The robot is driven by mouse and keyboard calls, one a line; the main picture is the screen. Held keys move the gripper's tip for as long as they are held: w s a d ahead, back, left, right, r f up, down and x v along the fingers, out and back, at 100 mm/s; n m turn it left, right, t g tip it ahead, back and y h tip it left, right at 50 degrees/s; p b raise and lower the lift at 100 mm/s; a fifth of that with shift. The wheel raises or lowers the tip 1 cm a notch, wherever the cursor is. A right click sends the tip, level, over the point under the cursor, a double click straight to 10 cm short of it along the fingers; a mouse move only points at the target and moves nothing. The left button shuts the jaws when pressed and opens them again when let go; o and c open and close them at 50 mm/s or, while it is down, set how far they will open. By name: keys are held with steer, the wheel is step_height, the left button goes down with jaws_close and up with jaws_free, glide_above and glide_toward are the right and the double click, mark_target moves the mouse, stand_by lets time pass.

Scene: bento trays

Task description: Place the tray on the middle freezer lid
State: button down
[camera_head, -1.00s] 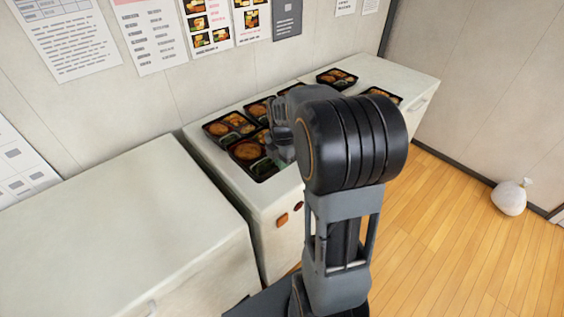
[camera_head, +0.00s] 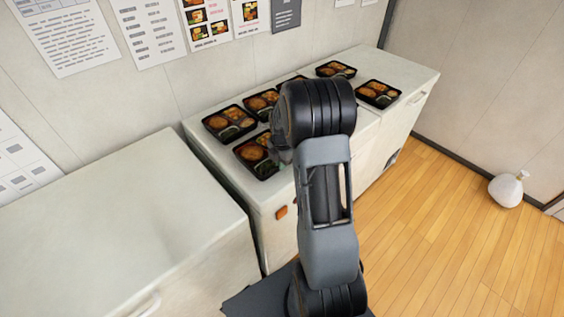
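Several black bento trays with orange-brown food lie on the freezer lids. On the middle freezer lid (camera_head: 222,163) are a back-left tray (camera_head: 206,127), a front tray (camera_head: 262,178) and a further tray (camera_head: 249,101); another behind it is mostly hidden by my arm. On the right freezer lid (camera_head: 398,72) are a back tray (camera_head: 319,73) and a front-right tray (camera_head: 383,107). My gripper (camera_head: 277,160) is largely hidden behind my wrist, close to the right side of the front tray. Its fingers cannot be made out, nor whether it touches that tray.
The left freezer lid (camera_head: 110,225) is bare. A gap separates the left and middle freezers. My arm hides part of the middle lid's right side. A white bag (camera_head: 506,190) sits on the wooden floor (camera_head: 430,230) at the right. Posters hang on the wall behind.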

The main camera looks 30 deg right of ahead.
steer(key=shift+f, duration=0.2)
steer(key=c, duration=1.3)
jaws_free()
steer(key=shift+r, duration=0.1)
steer(key=shift+c, duration=0.2)
step_height(320, 180, up, 12)
steer(key=s+a+r+m+t, duration=0.2)
steer(key=s+a+m, duration=0.5)
steer(key=m, duration=0.3)
steer(key=s+a+r+m+t, duration=0.2)
steer(key=s+a+r+m, duration=0.1)
steer(key=s+a+m, duration=0.4)
steer(key=shift+s+a+r+m+b, duration=0.2)
steer(key=shift+s+a+m+b, duration=0.25)
steer(key=shift+s+m, duration=1.1)
